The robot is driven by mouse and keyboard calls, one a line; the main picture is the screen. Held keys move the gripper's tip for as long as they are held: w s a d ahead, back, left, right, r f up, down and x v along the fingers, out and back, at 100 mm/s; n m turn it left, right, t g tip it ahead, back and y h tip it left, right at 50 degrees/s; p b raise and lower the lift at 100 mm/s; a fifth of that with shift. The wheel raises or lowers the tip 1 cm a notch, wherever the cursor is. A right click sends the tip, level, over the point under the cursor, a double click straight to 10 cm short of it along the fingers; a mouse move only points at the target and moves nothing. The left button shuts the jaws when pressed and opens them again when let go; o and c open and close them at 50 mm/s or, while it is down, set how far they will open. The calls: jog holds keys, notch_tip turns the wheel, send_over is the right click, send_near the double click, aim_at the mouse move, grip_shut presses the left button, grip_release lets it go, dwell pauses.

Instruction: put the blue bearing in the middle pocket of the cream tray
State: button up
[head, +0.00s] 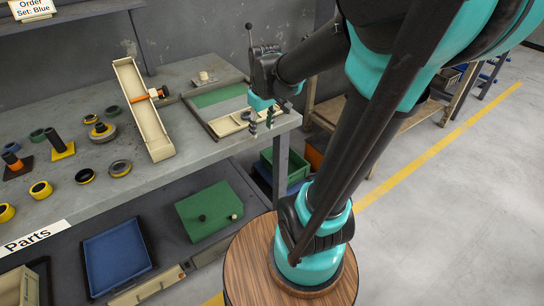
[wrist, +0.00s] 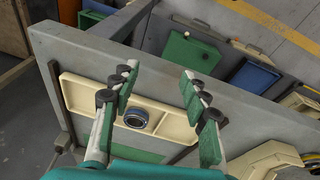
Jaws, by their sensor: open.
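The cream tray (wrist: 82,95) lies on the bench near its edge; it also shows in the head view (head: 226,126). The blue bearing (wrist: 136,118), a dark ring with a bluish rim, lies flat in the tray's middle pocket in the wrist view. I cannot tell whether it is fully seated. The pockets on either side of it look empty. My gripper (wrist: 160,76) is open above the tray, its two fingers apart with the bearing in view between them, nothing held. In the head view my gripper (head: 261,122) is at the bench's right end.
A long cream chute (head: 140,108) with an orange-handled tool stands on the bench left of the tray. Several bearings and rings, such as a yellow one (head: 41,189), lie further left. A green box (head: 208,210) and blue bin (head: 117,258) sit on the lower shelf.

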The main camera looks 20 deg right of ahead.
jog(key=s+d+f+m+t, duration=0.1)
jog(key=s+f+m, duration=0.4)
jog(key=s+f, duration=0.3)
jog(key=shift+s+f+t, duration=0.35)
jog(key=shift+s+t, duration=0.05)
jog(key=shift+s, duration=0.85)
jog(key=shift+d, duration=0.1)
